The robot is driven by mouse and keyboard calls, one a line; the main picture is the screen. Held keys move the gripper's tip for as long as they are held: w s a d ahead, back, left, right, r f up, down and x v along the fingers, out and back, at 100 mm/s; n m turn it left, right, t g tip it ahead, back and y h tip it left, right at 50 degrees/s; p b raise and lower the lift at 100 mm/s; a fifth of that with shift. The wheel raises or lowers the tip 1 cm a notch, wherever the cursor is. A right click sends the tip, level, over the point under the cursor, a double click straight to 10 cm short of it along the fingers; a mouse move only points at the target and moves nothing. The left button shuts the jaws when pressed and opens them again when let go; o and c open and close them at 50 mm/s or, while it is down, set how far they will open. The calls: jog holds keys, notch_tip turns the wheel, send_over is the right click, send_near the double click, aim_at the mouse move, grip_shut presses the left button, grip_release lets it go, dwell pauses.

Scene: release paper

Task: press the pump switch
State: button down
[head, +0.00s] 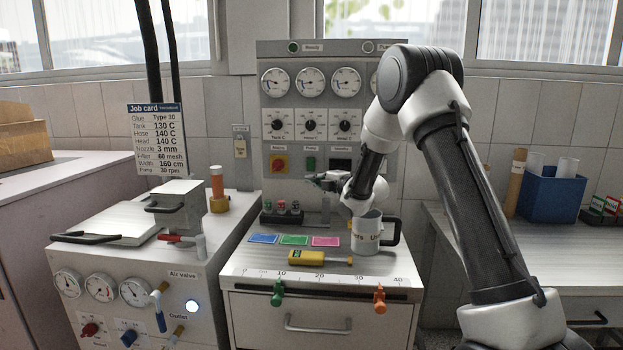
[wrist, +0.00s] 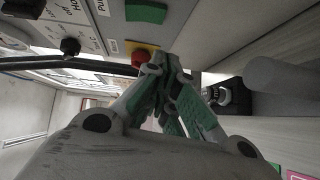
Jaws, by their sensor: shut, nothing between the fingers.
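The pump switch (head: 311,163) is a green rocker on the grey control panel, right of a red knob on a yellow plate (head: 279,164). In the wrist view the green switch (wrist: 146,12) shows at the top, beside a label that starts "Pu". My gripper (head: 312,180) is in front of the panel, just below the switch in the head view. In the wrist view its green-padded fingers (wrist: 170,62) are shut and empty, with the tips close to the red knob (wrist: 139,58) in the picture. Touching cannot be told.
A mug (head: 366,236) stands below my wrist on the cabinet top, beside coloured cards (head: 294,239) and a yellow tool (head: 312,258). A small rack with red and green tops (head: 282,212) stands before the panel. The glue tank unit (head: 130,255) is at left.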

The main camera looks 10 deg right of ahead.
jog(key=v, duration=0.7)
jog(key=shift+f, duration=0.65)
jog(key=shift+r, duration=0.1)
jog(key=s+d+r+m+g+h, duration=0.2)
jog(key=s+d+r+m+h, duration=0.3)
jog(key=s, duration=0.3)
jog(key=s+d+r+m+g+h, duration=0.2)
jog(key=s+d+r+m, duration=0.3)
jog(key=s, duration=0.3)
jog(key=s+f+m+g, duration=0.2)
jog(key=s+m, duration=0.4)
jog(key=s, duration=1)
jog(key=s+f+m+g, duration=0.2)
jog(key=s+m+g, duration=0.3)
jog(key=s, duration=1.1)
jog(key=shift+d+f+m+h, duration=0.25)
jog(key=shift+d+m+h, duration=0.2)
jog(key=shift+m, duration=0.25)
jog(key=shift+a, duration=0.1)
